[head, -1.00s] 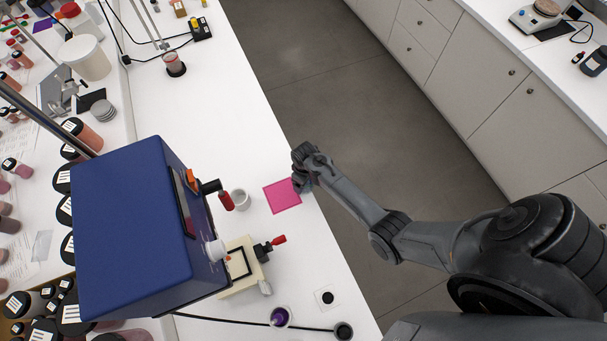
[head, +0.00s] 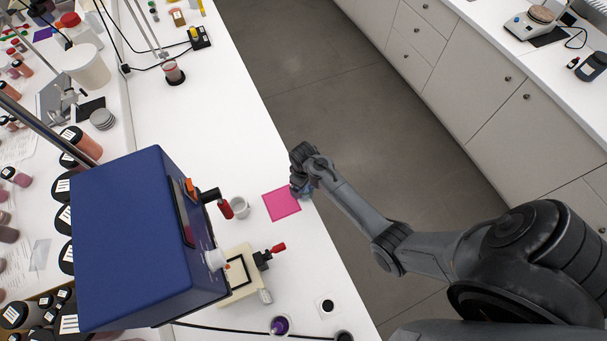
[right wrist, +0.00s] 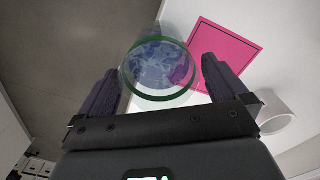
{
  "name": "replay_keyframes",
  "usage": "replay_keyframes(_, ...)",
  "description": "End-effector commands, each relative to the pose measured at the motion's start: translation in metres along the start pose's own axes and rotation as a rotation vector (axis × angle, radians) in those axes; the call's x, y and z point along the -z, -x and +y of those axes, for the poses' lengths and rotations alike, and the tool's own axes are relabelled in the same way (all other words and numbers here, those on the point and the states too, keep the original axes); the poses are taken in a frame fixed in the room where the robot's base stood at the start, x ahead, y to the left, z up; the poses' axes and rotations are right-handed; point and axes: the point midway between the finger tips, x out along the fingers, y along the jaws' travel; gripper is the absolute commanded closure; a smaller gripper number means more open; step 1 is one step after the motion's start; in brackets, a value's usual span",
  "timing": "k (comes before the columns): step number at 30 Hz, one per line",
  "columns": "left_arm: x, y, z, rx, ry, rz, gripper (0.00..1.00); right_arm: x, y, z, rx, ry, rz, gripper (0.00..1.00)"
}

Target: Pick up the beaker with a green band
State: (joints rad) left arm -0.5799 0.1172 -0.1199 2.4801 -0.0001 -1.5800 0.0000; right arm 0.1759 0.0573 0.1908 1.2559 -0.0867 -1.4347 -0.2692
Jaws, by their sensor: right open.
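The beaker with a green band (right wrist: 158,68) is clear glass with bluish contents, seen in the right wrist view. The green band runs around its rim. My right gripper (right wrist: 160,78) is open, with one finger on each side of the beaker; I cannot tell whether either finger touches it. In the head view my right gripper (head: 300,188) is at the right edge of the pink square mat (head: 281,203), near the bench's front edge. There the beaker (head: 307,189) shows only as a bluish bit, mostly hidden by the gripper. My left gripper is not in view.
A white cup (head: 240,207) stands left of the mat. A blue machine (head: 130,235) with a red-handled part fills the bench's left side. A purple-filled jar (head: 279,326) stands at the front.

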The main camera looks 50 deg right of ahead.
Motion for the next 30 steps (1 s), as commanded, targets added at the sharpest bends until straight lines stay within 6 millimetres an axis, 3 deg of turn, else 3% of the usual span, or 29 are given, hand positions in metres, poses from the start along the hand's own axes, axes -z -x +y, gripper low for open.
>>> replay_keyframes(6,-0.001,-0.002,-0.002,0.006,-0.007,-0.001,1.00,0.001,0.037,0.000,0.000,0.000,0.003,0.00)
replay_keyframes(12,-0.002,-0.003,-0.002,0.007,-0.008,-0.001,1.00,0.000,0.059,0.000,0.000,-0.001,0.001,0.00)
replay_keyframes(30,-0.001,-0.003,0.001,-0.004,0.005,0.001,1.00,0.000,0.067,0.000,0.000,0.000,0.000,0.00)
